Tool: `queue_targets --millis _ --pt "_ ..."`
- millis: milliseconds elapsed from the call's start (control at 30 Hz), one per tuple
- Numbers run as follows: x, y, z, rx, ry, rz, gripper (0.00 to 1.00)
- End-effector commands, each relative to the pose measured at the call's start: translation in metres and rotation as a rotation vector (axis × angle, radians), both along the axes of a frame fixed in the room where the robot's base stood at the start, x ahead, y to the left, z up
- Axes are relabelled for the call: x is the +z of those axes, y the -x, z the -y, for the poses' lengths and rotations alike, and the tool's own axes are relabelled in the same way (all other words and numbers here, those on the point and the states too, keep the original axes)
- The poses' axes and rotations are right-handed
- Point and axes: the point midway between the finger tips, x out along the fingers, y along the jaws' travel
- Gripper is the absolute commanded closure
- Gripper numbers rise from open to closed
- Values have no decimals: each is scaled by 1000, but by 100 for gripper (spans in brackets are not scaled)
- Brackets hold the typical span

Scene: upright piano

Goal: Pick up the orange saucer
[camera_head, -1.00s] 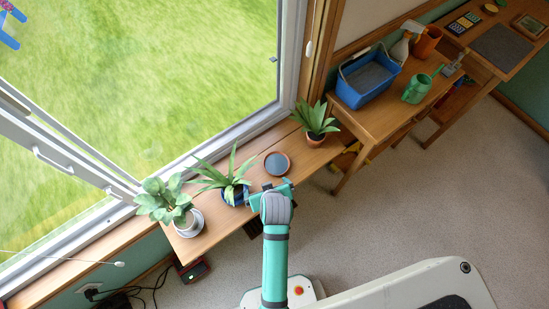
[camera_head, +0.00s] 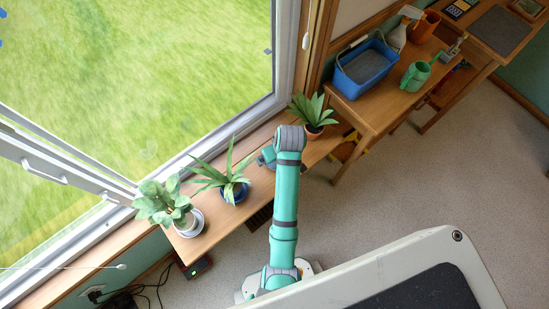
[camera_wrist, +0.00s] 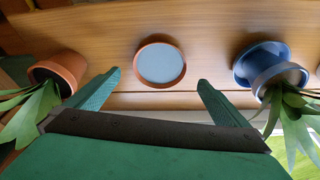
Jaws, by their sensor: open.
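The orange saucer (camera_wrist: 160,64) is a round terracotta dish with a grey-blue inside, lying flat on the wooden shelf. In the wrist view it sits centrally, just beyond and between my two fingertips. My gripper (camera_wrist: 159,78) is open and empty, its teal fingers spread wider than the saucer. I cannot tell its height above the shelf. In the head view my gripper (camera_head: 268,156) is over the shelf, mostly behind my arm, and the saucer is hidden there.
A terracotta pot with a plant (camera_wrist: 58,70) stands left of the saucer in the wrist view, and a blue pot (camera_wrist: 262,64) stands right. A leafy plant (camera_head: 165,205) is at the shelf's near end. The window runs along the shelf. A blue tub (camera_head: 364,66) stands on the neighbouring table.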

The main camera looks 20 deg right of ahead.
Motion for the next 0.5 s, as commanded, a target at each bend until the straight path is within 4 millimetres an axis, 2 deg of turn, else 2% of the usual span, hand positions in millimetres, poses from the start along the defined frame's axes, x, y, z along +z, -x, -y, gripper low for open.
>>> queue_targets --millis 167,500 --pt "-10 -2 -1 0 0 -1 0" --pt "-51 -13 -2 1 -1 -1 0"
